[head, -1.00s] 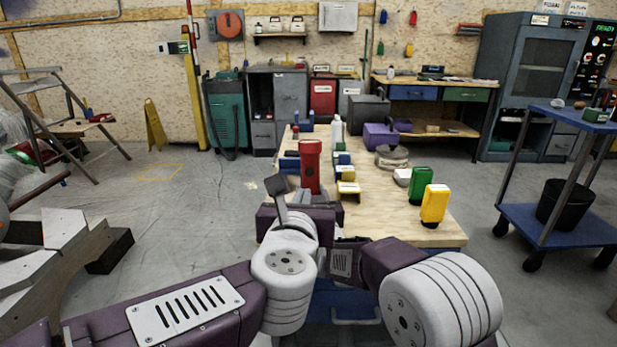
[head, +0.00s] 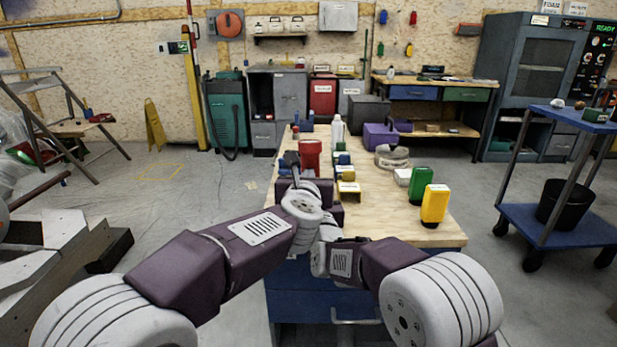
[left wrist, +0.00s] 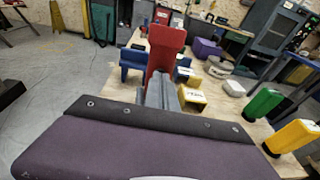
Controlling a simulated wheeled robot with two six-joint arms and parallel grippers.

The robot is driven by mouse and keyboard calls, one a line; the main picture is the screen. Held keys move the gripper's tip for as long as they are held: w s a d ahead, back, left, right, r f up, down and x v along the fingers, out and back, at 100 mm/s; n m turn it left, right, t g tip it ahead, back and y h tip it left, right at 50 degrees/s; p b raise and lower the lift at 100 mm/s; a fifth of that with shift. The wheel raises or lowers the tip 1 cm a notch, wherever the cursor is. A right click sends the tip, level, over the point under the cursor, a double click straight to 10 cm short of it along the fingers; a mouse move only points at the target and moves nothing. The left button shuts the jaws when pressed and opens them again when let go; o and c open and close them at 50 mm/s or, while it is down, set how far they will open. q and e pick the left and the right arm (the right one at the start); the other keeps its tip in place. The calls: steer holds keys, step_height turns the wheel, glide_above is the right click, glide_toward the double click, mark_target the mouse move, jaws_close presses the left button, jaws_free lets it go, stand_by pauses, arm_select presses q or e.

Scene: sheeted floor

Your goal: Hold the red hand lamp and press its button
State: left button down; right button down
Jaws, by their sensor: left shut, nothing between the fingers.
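The red hand lamp (head: 311,153) stands upright over the near left part of the wooden bench top (head: 375,200). Its lower part is hidden behind my arms in the head view. In the left wrist view the lamp (left wrist: 166,46) rises straight ahead, just beyond my left fingers. My left gripper (head: 291,160) is shut and empty, close in front of the lamp at its left edge; its closed fingers (left wrist: 161,90) also show in the left wrist view. I cannot tell whether they touch it. The lamp's button is not visible. My right arm reaches toward the lamp's base, but its fingers are hidden.
A green lamp (head: 420,184) and a yellow lamp (head: 434,205) stand on the bench's right side. Several small blue and yellow items lie right of the red lamp. A white bottle (head: 338,130) stands behind.

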steer(key=shift+f, duration=0.15)
arm_select(q)
steer(key=shift+x, duration=0.9)
steer(key=shift+s+f, duration=0.1)
steer(key=shift+f, duration=0.05)
steer(key=d+v, duration=0.1)
steer(key=v, duration=1.3)
steer(key=shift+a+r, duration=0.3)
steer(key=shift+a, duration=0.15)
arm_select(e)
steer(key=c, duration=0.7)
jaws_free()
